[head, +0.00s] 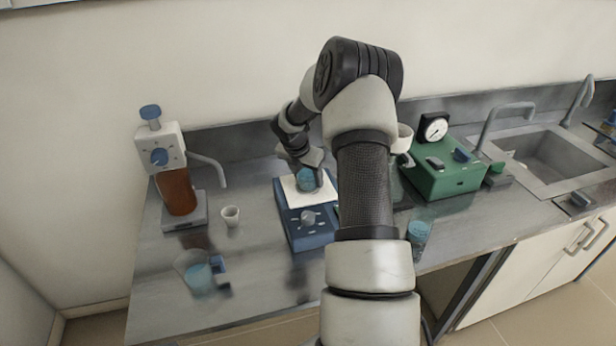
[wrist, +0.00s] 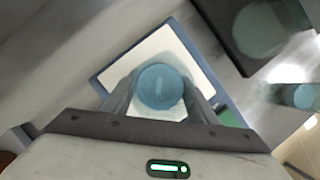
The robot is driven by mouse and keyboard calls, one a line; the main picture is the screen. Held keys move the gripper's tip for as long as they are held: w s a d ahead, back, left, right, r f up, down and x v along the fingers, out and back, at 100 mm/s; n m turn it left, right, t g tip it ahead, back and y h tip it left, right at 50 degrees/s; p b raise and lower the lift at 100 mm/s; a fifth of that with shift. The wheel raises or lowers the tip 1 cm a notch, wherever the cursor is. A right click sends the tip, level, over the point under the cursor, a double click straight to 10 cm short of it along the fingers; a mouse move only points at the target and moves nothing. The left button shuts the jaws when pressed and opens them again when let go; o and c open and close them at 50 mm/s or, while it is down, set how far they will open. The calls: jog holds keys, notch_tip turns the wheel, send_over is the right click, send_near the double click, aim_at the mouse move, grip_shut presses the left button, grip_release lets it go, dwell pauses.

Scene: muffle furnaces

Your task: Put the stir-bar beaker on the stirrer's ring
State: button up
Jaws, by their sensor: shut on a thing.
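My gripper (head: 309,172) is shut on a beaker of blue liquid (head: 306,182). The stirrer (head: 308,228) is a blue box with a white top plate (wrist: 125,74) and a grey knob. The beaker is over the white plate, near its middle in the wrist view. I cannot tell whether its base touches the plate. No ring shows on the plate; the beaker and fingers cover its middle.
A dispenser bottle (head: 178,192) and small white cup (head: 231,216) stand left. A beaker of blue liquid (head: 199,277) stands front left, another (head: 418,231) right of my arm. A green gauge box (head: 446,172) and sink (head: 550,155) are right. Bare bench lies left of the stirrer.

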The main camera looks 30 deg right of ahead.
jog(key=o, duration=1.2)
jog(key=shift+a+r, duration=0.1)
jog(key=shift+r, duration=0.35)
jog(key=v, duration=1.1)
jog(key=shift+s+a+r, duration=0.1)
jog(key=shift+a+r, duration=0.05)
